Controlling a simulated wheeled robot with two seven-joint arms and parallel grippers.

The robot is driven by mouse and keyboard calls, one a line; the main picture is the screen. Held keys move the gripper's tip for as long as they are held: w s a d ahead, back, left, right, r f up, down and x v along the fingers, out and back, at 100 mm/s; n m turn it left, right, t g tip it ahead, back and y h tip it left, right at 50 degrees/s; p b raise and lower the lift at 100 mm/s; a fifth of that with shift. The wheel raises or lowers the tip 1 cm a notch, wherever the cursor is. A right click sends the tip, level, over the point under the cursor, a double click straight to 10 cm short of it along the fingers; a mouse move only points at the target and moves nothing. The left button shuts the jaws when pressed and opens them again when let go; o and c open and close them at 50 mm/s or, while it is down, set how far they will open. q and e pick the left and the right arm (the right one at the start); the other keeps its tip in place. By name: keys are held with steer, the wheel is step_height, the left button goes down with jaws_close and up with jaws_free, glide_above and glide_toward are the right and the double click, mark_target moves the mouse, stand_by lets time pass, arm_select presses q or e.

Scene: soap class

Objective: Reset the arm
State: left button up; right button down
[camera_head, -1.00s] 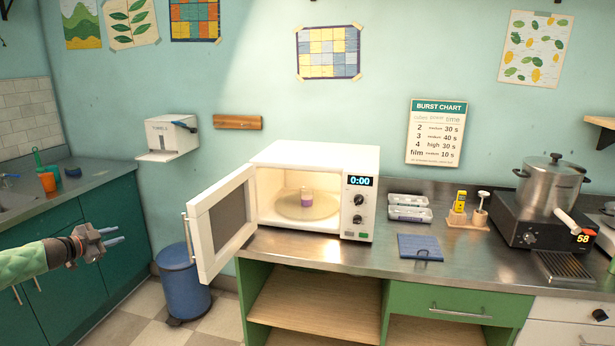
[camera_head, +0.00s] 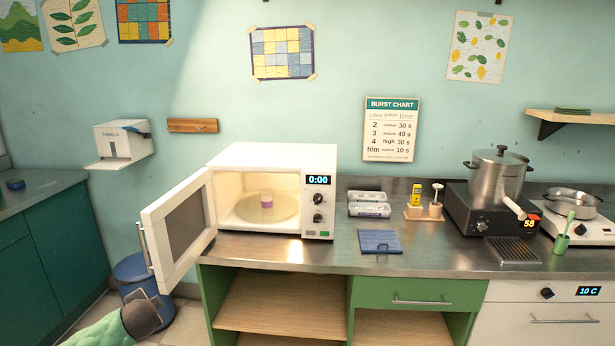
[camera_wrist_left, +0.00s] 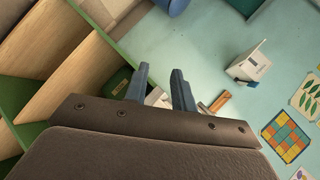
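My left arm (camera_head: 105,328) comes in at the lower left of the head view, in front of the blue bin; its fingertips are not clear there. In the left wrist view the two fingers of my left gripper (camera_wrist_left: 158,75) stand apart with nothing between them. My right gripper is not in view. The white microwave (camera_head: 277,158) stands on the metal counter with its door (camera_head: 183,226) swung open to the left. A small white and purple item (camera_head: 267,201) sits on the turntable inside. The display reads 0:00.
Open shelves (camera_head: 280,300) lie below the counter.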

arm_select(q)
steer(key=s+d+f+n+g+h, duration=0.25)
steer(key=s+d+f, duration=0.25)
steer(key=s+d, duration=0.85)
steer(key=s+d+f+n+g+h, duration=0.1)
steer(key=s+d+f+g+h, duration=0.2)
steer(key=s+d, duration=1)
steer(key=s+d+f+n+g+h, duration=0.1)
steer(key=s+d+f, duration=0.3)
steer(key=s, duration=0.4)
steer(key=s+d+f+n+g+h+p, duration=0.1)
steer(key=s+d+f, duration=0.4)
steer(key=s, duration=0.3)
steer(key=shift+s+f, duration=0.15)
steer(key=shift+f, duration=0.05)
steer(key=shift+g, duration=0.25)
